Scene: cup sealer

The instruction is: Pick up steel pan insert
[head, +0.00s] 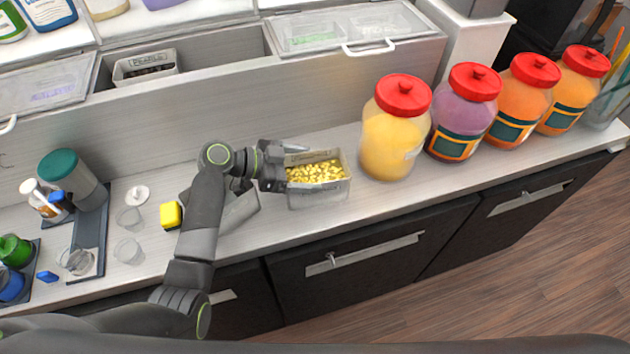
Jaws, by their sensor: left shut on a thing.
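A steel-grey pan insert (319,198) filled with yellow pieces is on or just above the counter, in the middle of the head view. A label shows on its far inner wall. My left gripper (283,167) is at its left end, shut on its left side. The gripper hides part of that end, and I cannot tell whether the base touches the counter. A second grey pan (240,210) sits to the left, largely hidden by my left arm. My right gripper is not in view.
Large red-lidded jars (396,135) stand close on the right. A yellow block (170,215) and clear cups (128,250) are left of my arm. Behind, a raised well holds a labelled container (146,67) beside a clear lid (345,27). The counter's front edge is near.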

